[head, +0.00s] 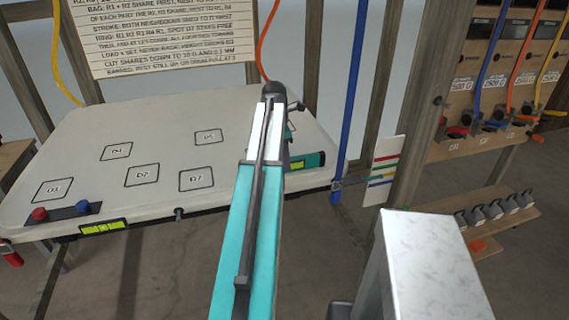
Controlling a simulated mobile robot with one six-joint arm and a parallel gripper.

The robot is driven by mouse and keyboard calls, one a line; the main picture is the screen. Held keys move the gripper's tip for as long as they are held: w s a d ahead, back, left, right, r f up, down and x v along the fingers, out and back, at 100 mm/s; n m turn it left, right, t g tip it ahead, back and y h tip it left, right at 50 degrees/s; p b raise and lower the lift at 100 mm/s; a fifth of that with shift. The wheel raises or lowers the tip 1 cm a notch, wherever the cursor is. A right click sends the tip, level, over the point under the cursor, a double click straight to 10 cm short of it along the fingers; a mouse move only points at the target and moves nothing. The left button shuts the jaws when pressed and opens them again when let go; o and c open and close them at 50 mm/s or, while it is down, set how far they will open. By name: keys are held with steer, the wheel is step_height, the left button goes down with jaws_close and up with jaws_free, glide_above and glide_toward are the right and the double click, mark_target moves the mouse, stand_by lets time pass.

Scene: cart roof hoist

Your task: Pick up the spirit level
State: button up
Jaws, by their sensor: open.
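The spirit level (308,160) is a teal bar with a yellow-green vial. It lies near the right front edge of the pale roof panel (90,140), partly hidden behind my arm. My gripper (291,126) shows only as a small dark part to the right of my arm's far end, above the panel and a little beyond the level. It is open. The arm hides most of it, and I see nothing held in it. The exact gap between jaws and level cannot be told.
A yellow-green vial (103,226) sits on the panel's front edge, below red and blue knobs (83,207). Marked squares (141,175) on the panel are empty. A blue strap (349,90) hangs at the right edge, near a wooden post (417,110). A printed sign (160,35) hangs behind.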

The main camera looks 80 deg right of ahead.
steer(key=shift+s+f, duration=0.1)
steer(key=shift+f, duration=0.95)
jaws_close()
